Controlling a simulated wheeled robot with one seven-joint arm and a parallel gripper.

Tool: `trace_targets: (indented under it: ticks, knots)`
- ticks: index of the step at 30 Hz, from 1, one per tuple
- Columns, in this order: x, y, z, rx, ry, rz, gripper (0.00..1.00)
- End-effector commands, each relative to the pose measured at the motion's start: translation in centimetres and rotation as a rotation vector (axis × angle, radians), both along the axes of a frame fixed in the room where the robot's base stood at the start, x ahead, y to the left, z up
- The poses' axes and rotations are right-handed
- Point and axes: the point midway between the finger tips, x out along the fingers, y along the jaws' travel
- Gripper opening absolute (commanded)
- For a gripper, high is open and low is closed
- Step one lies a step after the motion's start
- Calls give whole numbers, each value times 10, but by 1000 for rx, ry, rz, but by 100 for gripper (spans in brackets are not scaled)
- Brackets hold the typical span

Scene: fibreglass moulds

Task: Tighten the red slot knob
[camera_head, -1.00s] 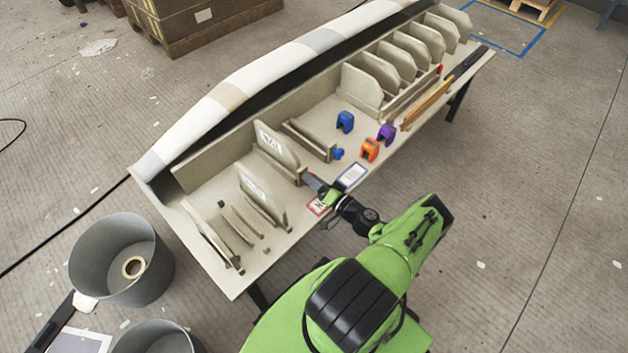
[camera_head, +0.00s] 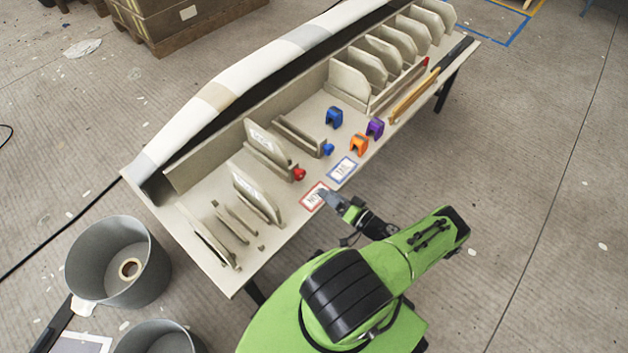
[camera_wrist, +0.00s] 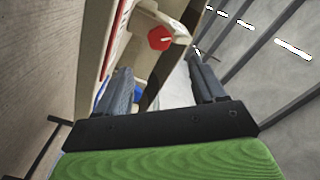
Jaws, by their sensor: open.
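The red slot knob (camera_head: 299,174) sits at the front end of a slot between upright beige panels on the bench. In the wrist view the red knob (camera_wrist: 160,38) shows a pale line across its face, beyond the fingers and between them. My gripper (camera_head: 324,194) is open and empty, near the bench's front edge by the red-framed card, apart from the knob. In the wrist view the two grey fingers of my gripper (camera_wrist: 160,85) stand wide apart. A blue knob (camera_head: 328,149) sits on the neighbouring slot to the right.
A red-framed card (camera_head: 314,198) and a blue-framed card (camera_head: 342,169) lie along the bench front. Blue (camera_head: 334,117), orange (camera_head: 359,144) and purple (camera_head: 375,127) clamp-like blocks stand farther right. A grey bin (camera_head: 112,262) stands on the floor at left.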

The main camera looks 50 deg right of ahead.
Motion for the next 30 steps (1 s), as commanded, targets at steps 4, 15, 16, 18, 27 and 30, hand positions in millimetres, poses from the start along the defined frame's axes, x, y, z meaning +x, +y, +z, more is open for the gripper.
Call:
trace_targets:
  ticks: [4, 15, 16, 18, 27, 30]
  knots:
    - [-35, -2, 0, 0, 2, -4, 69]
    - [-53, -1, 0, 1, -1, 1, 69]
    - [-53, -1, 0, 1, -1, 1, 69]
    - [-53, -1, 0, -7, 0, 0, 69]
    - [-53, 1, 2, -733, -16, -5, 69]
    - [-53, 2, 3, -1008, -26, -2, 69]
